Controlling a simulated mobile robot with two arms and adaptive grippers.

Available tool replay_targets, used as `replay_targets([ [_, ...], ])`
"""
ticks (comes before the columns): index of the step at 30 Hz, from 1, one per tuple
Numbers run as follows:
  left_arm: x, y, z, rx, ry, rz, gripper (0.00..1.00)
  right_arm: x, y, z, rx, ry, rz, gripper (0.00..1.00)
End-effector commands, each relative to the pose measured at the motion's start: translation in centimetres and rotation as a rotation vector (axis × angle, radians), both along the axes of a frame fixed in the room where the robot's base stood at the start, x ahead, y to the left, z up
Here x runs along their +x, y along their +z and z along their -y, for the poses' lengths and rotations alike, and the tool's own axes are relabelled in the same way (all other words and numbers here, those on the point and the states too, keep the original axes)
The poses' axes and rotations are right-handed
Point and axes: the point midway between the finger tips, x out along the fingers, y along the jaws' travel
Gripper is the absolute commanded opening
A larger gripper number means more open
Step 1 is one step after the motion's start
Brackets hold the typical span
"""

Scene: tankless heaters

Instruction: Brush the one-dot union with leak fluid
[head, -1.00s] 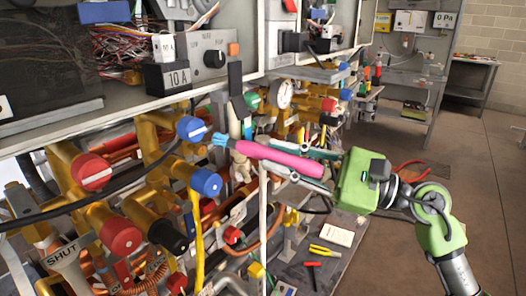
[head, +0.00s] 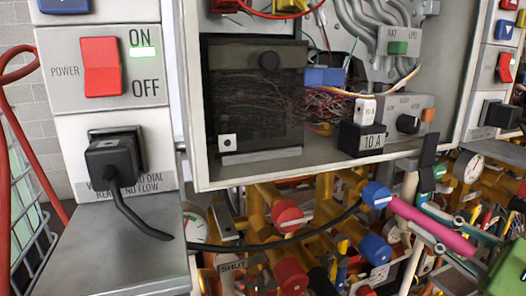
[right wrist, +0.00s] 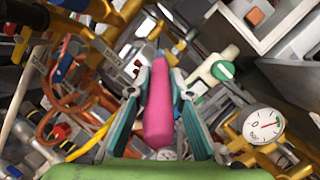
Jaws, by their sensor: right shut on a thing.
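My right gripper (head: 428,222) is shut on the pink handle of a brush (head: 450,233), at the lower right of the head view. In the right wrist view the pink handle (right wrist: 158,110) lies between the two teal-edged fingers and points away from the wrist. In the head view the brush's front end meets the outline of the upper blue-capped valve (head: 377,195); I cannot tell whether they touch. The bristles cannot be made out now. No dot marks can be read on the brass fittings (head: 325,205), so I cannot tell which is the one-dot union. My left gripper is not in view.
Red-capped (head: 287,215) and blue-capped valves crowd the pipes below the open heater cabinet (head: 330,172). A black cable crosses in front of them. A power switch panel (head: 105,75) and a plugged-in black plug (head: 115,158) stand at the left. A gauge (right wrist: 263,123) is near the brush.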

Motion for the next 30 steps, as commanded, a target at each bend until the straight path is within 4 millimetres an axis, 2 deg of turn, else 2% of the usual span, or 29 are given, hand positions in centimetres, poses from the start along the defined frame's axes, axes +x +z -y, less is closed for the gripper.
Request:
replay_targets([
  [3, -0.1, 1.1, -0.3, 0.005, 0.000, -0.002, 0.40, 1.4, 0.4, -0.4, 0.003, 0.000, 0.002, 0.00],
  [10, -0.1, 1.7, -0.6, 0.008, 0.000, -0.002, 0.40, 2.9, 0.2, -1.0, 0.001, -0.001, 0.002, 0.00],
  [21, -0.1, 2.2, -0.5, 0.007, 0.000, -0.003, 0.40, 3.0, 0.5, -1.0, 0.000, -0.001, 0.000, 0.00],
  [30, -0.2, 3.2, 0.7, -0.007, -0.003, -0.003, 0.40, 3.0, 1.6, -1.0, 0.000, -0.001, 0.000, 0.00],
])
